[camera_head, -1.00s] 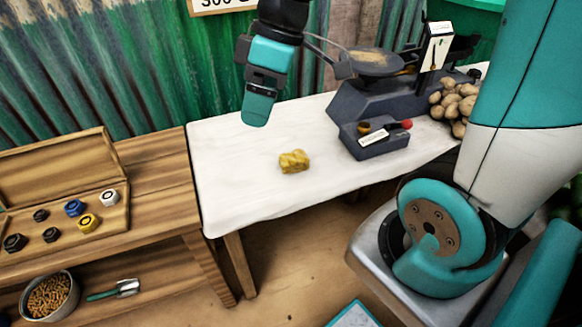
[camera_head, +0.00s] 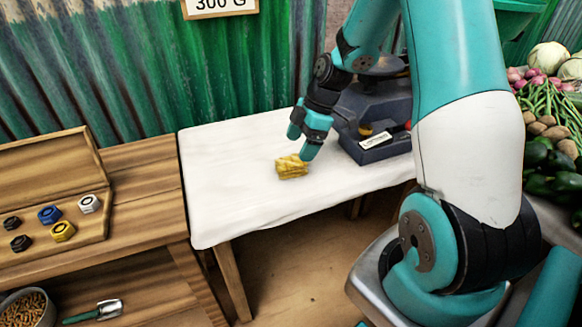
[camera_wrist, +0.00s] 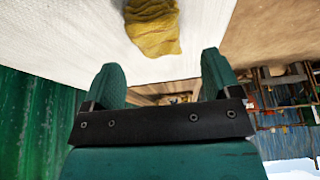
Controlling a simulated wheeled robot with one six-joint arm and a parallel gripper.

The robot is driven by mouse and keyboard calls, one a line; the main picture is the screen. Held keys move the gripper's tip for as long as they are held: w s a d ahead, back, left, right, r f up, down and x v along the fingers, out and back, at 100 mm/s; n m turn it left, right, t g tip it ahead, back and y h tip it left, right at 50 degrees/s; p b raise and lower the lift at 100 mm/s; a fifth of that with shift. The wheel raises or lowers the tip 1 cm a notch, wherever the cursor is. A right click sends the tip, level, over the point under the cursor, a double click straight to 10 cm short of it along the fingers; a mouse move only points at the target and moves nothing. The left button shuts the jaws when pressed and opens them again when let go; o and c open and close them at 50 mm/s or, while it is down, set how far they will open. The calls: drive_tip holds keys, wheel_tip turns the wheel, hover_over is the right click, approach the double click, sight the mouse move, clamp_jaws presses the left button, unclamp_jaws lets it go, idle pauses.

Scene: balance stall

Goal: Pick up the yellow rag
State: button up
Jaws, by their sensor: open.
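The yellow rag (camera_head: 291,167) lies crumpled on the white-covered table (camera_head: 225,200). My gripper (camera_head: 301,140) is just above and to the right of the rag in the head view, with its fingers pointing down. In the wrist view the rag (camera_wrist: 154,25) shows at the top, beyond the fingertips and roughly in line with the gap between them. My gripper (camera_wrist: 162,75) is open and empty there, apart from the rag.
A dark balance scale (camera_head: 375,125) stands right of the rag, partly behind my arm. A wooden bench (camera_head: 150,200) with a box of coloured weights (camera_head: 63,231) adjoins on the left. Vegetables (camera_head: 550,130) are at the far right. The table's left part is clear.

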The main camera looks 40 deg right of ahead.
sight(293, 159)
drive_tip(key=x, duration=0.6)
drive_tip(key=shift+w+f, duration=0.2)
drive_tip(key=shift+f, duration=0.05)
drive_tip(key=shift+c, duration=0.5)
drive_tip(key=c, duration=0.9)
